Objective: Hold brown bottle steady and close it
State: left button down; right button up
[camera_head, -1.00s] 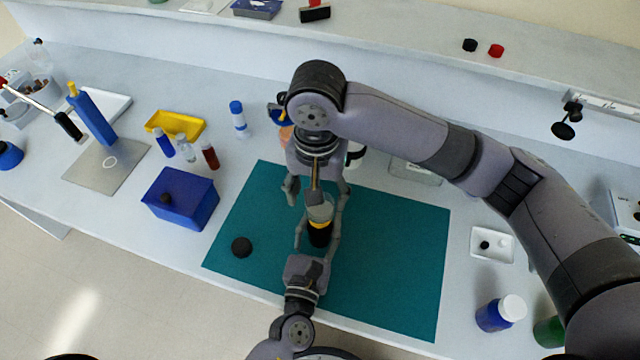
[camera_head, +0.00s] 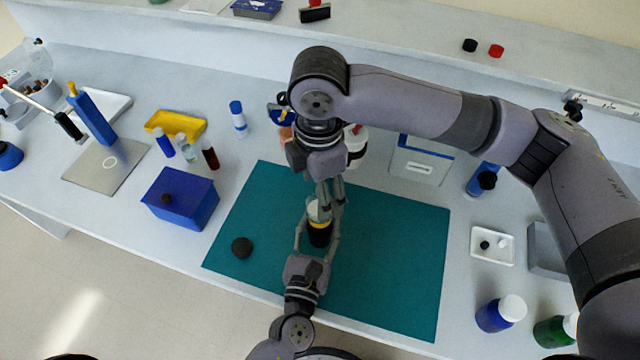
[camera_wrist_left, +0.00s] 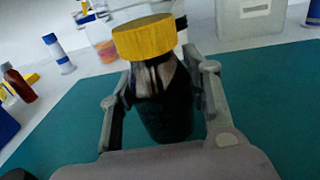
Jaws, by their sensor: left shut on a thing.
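The dark brown bottle (camera_head: 319,236) stands upright on the teal mat (camera_head: 395,260), with a pale patch low on its neck or label in the left wrist view (camera_wrist_left: 165,110). A yellow cap (camera_wrist_left: 145,38) sits on its top, looking slightly tilted there. My left gripper (camera_head: 317,240) is shut around the bottle's body, one finger on each side. My right gripper (camera_head: 331,205) points down at the cap from behind in the head view. Its fingers look close together, but their opening and any contact with the cap are unclear.
A black round piece (camera_head: 242,247) lies on the mat's left part. A blue box (camera_head: 181,198) stands left of the mat, and a white tray (camera_head: 492,246) lies to its right. Bottles and containers stand behind. The mat's right side is clear.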

aim_at(320, 227)
jog(key=n, duration=0.4)
jog(key=shift+r+n, duration=0.15)
jog(key=shift+n, duration=0.25)
jog(key=shift+f, duration=4.05)
jog(key=shift+c, duration=0.2)
jog(key=c, duration=1.3)
jog(key=m, duration=0.6)
jog(key=shift+m, duration=0.4)
jog(key=m, duration=0.8)
jog(key=shift+m, duration=0.3)
jog(key=o, duration=1.3)
